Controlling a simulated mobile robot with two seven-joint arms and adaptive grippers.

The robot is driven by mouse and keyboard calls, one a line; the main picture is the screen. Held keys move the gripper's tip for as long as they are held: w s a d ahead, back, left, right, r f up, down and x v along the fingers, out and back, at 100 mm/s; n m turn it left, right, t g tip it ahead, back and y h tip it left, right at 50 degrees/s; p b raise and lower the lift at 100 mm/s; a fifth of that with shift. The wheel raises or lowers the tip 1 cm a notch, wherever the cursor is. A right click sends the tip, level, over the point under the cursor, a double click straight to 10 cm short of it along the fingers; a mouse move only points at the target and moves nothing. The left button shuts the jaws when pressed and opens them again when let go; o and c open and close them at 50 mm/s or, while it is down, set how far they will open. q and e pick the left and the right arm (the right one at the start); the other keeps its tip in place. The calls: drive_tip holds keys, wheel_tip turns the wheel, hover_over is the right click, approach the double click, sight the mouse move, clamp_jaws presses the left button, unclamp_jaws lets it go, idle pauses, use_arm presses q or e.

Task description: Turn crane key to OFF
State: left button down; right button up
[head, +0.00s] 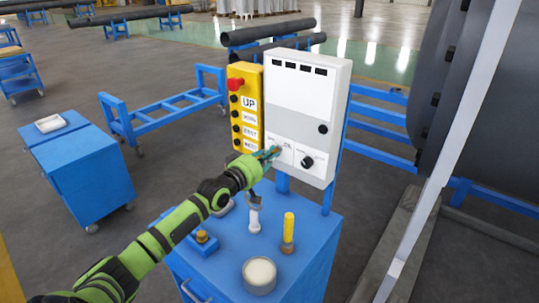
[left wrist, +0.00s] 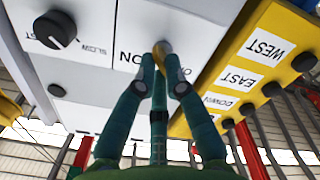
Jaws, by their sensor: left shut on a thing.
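The white control box (head: 309,105) stands upright on the blue cart, with the key switch area low on its left side. My left gripper (head: 268,154) reaches up to that area from the left. In the left wrist view the gripper's teal fingers (left wrist: 160,68) are closed around a brass-coloured key (left wrist: 162,47) at the panel. An ON label (left wrist: 130,57) is beside the key, and a second label starting with O is partly hidden by a finger. The key's exact angle cannot be told. My right gripper is not in view.
A black SLOW/FAST knob (head: 307,162) is right of the key. A yellow button box (head: 245,108) with a red stop button (head: 235,84) is just left of the panel. The blue cart top (head: 224,253) holds a yellow-handled tool (head: 288,232) and a round cream-topped container (head: 259,275).

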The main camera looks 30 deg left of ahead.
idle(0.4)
use_arm(q)
drive_tip(key=c, duration=1.3)
unclamp_jaws()
drive_tip(key=s, duration=1.2)
drive_tip(key=shift+a, duration=0.45)
